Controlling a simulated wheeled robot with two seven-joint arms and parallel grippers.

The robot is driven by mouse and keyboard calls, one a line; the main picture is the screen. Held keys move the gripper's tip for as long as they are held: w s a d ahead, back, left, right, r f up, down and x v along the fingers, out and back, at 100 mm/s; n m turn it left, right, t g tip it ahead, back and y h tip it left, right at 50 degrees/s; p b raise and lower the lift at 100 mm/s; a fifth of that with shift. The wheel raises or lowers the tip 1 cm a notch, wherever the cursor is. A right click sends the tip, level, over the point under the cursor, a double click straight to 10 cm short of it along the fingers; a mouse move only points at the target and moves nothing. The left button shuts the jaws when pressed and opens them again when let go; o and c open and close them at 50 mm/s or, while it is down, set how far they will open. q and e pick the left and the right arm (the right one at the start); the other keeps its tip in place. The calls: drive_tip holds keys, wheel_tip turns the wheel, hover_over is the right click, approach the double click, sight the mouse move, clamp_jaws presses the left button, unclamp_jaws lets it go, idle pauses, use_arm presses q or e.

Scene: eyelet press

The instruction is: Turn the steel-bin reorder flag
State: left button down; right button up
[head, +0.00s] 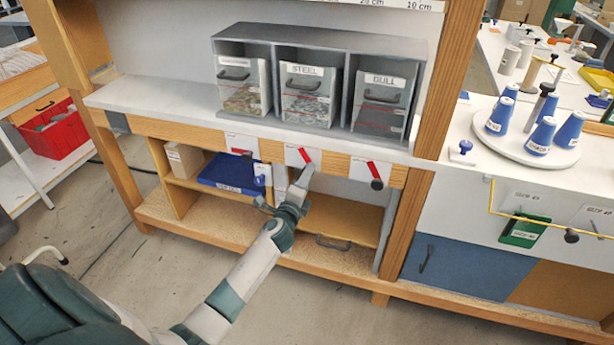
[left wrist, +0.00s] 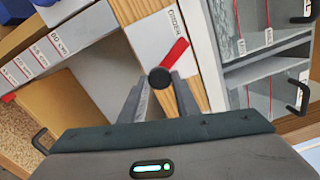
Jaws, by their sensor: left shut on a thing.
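The steel bin (head: 303,112), labelled STEEL, is the middle of three grey bins on the shelf. Below it, on a white card on the wooden rail, is its red reorder flag (head: 305,156), slanting up to the left in the head view. My left gripper (head: 301,184) is at the lower end of this flag and hides its knob there. In the left wrist view the red flag (left wrist: 174,53) runs up and right from a round black knob (left wrist: 160,78). The knob sits between my left fingertips (left wrist: 162,92), which are shut on it. My right gripper is out of view.
Similar red flags sit left (head: 243,152) and right (head: 375,168) on the rail, the right one with a dark knob. Under the rail are a blue tray (head: 225,174) and a cardboard box (head: 184,160). A turntable with blue cones (head: 527,149) stands at right.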

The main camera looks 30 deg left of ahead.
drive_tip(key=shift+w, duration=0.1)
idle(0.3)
use_arm(q)
drive_tip(key=c, duration=1.4)
unclamp_jaws()
drive_tip(key=shift+o, duration=0.2)
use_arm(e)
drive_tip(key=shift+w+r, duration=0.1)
use_arm(q)
drive_tip(key=v, duration=1.7)
drive_tip(key=shift+s+b, duration=0.25)
drive_tip(key=shift+b, duration=0.15)
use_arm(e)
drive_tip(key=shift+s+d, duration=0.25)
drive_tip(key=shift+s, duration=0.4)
use_arm(q)
drive_tip(key=shift+f, duration=0.1)
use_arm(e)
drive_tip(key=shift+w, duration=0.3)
